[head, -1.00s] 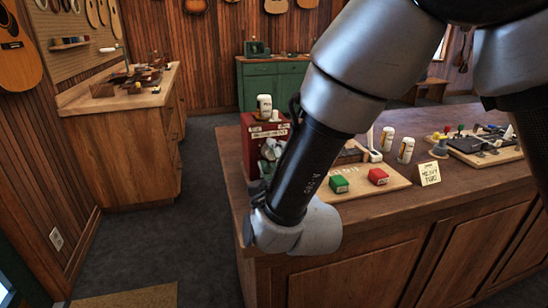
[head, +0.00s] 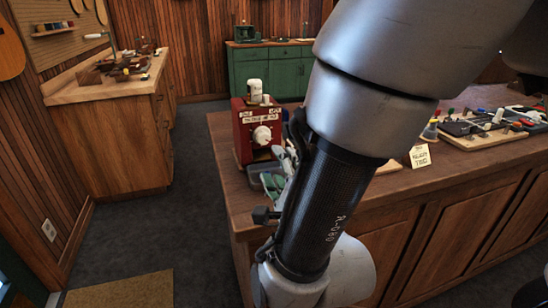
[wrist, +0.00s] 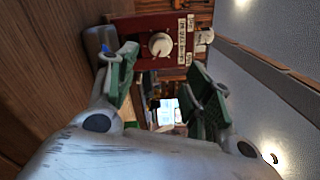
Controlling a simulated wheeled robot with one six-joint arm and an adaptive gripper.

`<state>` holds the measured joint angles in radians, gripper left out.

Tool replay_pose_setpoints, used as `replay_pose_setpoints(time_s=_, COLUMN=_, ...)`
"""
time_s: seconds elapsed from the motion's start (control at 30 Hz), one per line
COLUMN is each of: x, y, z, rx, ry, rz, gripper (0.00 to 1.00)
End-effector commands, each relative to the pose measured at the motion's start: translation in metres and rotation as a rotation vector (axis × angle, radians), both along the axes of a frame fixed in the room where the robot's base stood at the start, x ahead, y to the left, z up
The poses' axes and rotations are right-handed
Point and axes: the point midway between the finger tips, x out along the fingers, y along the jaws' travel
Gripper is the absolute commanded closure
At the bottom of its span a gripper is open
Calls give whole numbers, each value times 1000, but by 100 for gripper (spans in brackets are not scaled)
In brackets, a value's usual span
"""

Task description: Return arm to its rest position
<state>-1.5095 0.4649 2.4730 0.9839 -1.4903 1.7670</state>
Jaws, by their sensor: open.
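My arm crosses the head view from the upper right, its wrist low in front of the counter (head: 420,205). My gripper (head: 276,172) is partly hidden behind the arm there, close in front of the red box's lower part. In the wrist view my gripper (wrist: 163,62) shows two green-padded fingers spread apart with nothing held between them. The red box (head: 241,142) with a white dial stands on the counter's left end. It also shows beyond the fingertips in the wrist view (wrist: 127,32).
A white jar (head: 254,91) stands on the red box. A small sign (head: 420,156) and a tool board (head: 482,139) are on the counter to the right. A wooden workbench (head: 115,143) stands at the left and a green cabinet (head: 262,72) at the back. The floor between is clear.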

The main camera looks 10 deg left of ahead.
Motion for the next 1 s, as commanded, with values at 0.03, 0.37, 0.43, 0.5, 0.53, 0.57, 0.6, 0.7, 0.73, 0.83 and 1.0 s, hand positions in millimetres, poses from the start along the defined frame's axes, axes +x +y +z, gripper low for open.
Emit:
replay_pose_setpoints(time_s=0.03, x=-3, y=-1, z=0, rx=0, ry=0, rz=1, gripper=49)
replay_pose_setpoints(time_s=0.37, x=-5, y=-3, z=0, rx=0, ry=0, rz=0, gripper=49)
replay_pose_setpoints(time_s=0.43, x=-1, y=-4, z=1, rx=-8, ry=6, rz=-3, gripper=49)
replay_pose_setpoints(time_s=0.5, x=12, y=-7, z=1, rx=-41, ry=26, rz=-10, gripper=49)
replay_pose_setpoints(time_s=0.53, x=20, y=-10, z=2, rx=-64, ry=40, rz=-13, gripper=49)
replay_pose_setpoints(time_s=0.57, x=30, y=-13, z=2, rx=-94, ry=56, rz=-14, gripper=49)
replay_pose_setpoints(time_s=0.6, x=45, y=-19, z=4, rx=-143, ry=79, rz=-12, gripper=49)
replay_pose_setpoints(time_s=0.7, x=85, y=-45, z=11, rx=-306, ry=133, rz=20, gripper=49)
replay_pose_setpoints(time_s=0.73, x=95, y=-56, z=15, rx=-363, ry=144, rz=39, gripper=49)
replay_pose_setpoints(time_s=0.83, x=119, y=-98, z=28, rx=-561, ry=155, rz=116, gripper=49)
replay_pose_setpoints(time_s=1.0, x=124, y=-199, z=51, rx=-931, ry=129, rz=267, gripper=49)
